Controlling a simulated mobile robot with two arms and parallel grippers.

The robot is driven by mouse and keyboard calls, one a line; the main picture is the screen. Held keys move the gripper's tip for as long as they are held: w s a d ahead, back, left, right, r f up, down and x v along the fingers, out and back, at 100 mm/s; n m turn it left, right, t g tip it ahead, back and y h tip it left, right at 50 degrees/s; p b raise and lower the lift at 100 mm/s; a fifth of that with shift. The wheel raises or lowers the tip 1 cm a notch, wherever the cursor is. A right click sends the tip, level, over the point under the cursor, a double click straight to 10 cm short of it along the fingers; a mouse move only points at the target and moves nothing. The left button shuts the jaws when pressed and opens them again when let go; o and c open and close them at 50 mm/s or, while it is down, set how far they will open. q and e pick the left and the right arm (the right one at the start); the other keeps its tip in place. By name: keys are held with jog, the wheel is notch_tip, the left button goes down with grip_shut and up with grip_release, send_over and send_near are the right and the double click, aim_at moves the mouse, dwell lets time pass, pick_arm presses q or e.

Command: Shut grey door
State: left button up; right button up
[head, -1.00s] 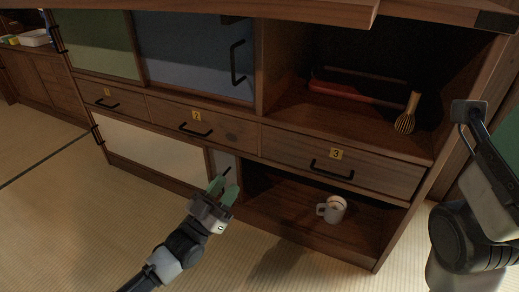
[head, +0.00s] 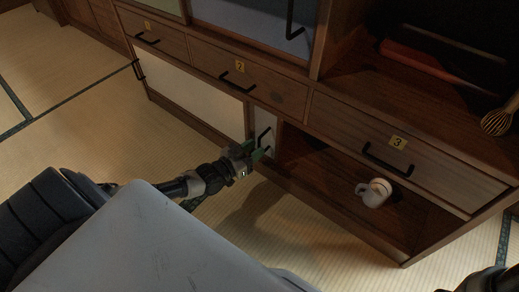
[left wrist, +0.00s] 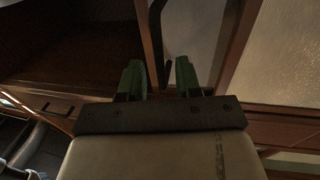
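The grey door (head: 264,122) is a narrow pale panel low in the wooden cabinet, beside a cream panel (head: 205,92). It has a black bar handle (head: 264,139). To its right the lower compartment (head: 325,160) stands open. My left gripper (head: 257,151) is at the handle's lower end, its green fingers partly overlapping it. In the left wrist view my left gripper (left wrist: 160,78) has its fingers apart, and the dark handle (left wrist: 158,35) shows just ahead, between their lines. I cannot tell if they touch it.
A white mug (head: 374,193) stands in the open compartment. Above are drawers with black handles, including drawer 3 (head: 405,155), and a shelf with a whisk (head: 498,119) and a red object (head: 440,62). Tatami floor (head: 75,125) is clear to the left.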

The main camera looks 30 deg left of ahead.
aim_at(266, 128)
pick_arm(q)
jog(key=shift+b+x, duration=0.35)
jog(key=shift+x, duration=0.8)
grip_shut()
